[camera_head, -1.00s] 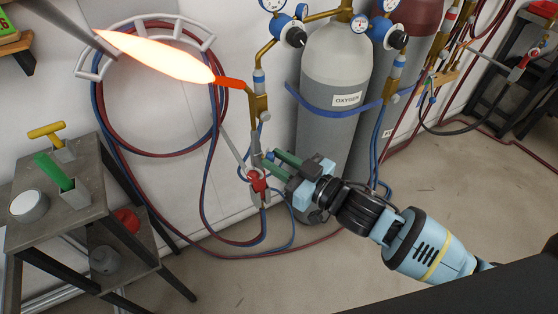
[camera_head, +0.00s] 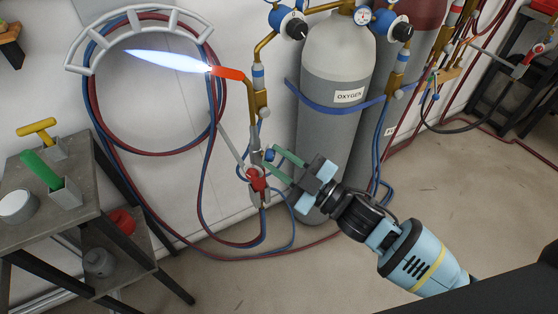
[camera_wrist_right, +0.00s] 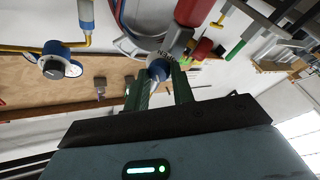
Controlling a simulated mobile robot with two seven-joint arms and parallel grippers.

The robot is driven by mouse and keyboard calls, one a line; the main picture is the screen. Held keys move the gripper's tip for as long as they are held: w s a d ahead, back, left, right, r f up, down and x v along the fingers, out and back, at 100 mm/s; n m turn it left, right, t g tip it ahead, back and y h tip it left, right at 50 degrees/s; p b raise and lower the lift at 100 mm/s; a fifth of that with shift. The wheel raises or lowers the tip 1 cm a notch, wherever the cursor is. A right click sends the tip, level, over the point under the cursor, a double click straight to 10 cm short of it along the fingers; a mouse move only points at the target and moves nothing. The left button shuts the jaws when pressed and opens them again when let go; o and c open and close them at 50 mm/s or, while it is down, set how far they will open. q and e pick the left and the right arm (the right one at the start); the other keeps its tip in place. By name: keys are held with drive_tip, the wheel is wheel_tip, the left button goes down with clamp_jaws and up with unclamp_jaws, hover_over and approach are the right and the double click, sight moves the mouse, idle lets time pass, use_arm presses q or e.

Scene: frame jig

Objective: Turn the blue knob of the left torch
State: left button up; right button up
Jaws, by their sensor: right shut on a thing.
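The left torch is a brass-coloured body (camera_head: 259,100) with an orange-red nozzle tip (camera_head: 230,73), held upright in front of the white wall. A narrow blue-white flame (camera_head: 168,60) points left from its tip. My right gripper (camera_head: 271,160) has its green fingers on both sides of the small blue knob (camera_head: 269,155) and is shut on it. The wrist view shows the blue knob (camera_wrist_right: 158,69) between the two green fingers, which partly cover it. A red knob (camera_head: 257,181) sits just below on the torch. My left gripper is not in view.
A grey oxygen cylinder (camera_head: 334,115) with a blue strap stands close behind my right gripper. Red and blue hoses (camera_head: 100,108) hang on a wall rack and loop below the torch. A metal side table (camera_head: 85,200) stands left. The floor at right is clear.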

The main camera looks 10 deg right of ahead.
drive_tip(key=shift+f+n+y, duration=0.2)
drive_tip(key=shift+n+y, duration=0.1)
drive_tip(key=shift+n, duration=0.5)
drive_tip(key=shift+n+y+b, duration=0.3)
drive_tip(key=shift+n+b, duration=0.15)
drive_tip(key=shift+n, duration=0.55)
drive_tip(key=shift+g, duration=0.3)
drive_tip(key=o, duration=1)
drive_tip(key=shift+c, duration=0.2)
drive_tip(key=b+v, duration=0.1)
drive_tip(key=v, duration=0.6)
drive_tip(key=shift+s+d, duration=0.2)
drive_tip(key=shift+d, duration=0.1)
drive_tip(key=shift+f, duration=0.1)
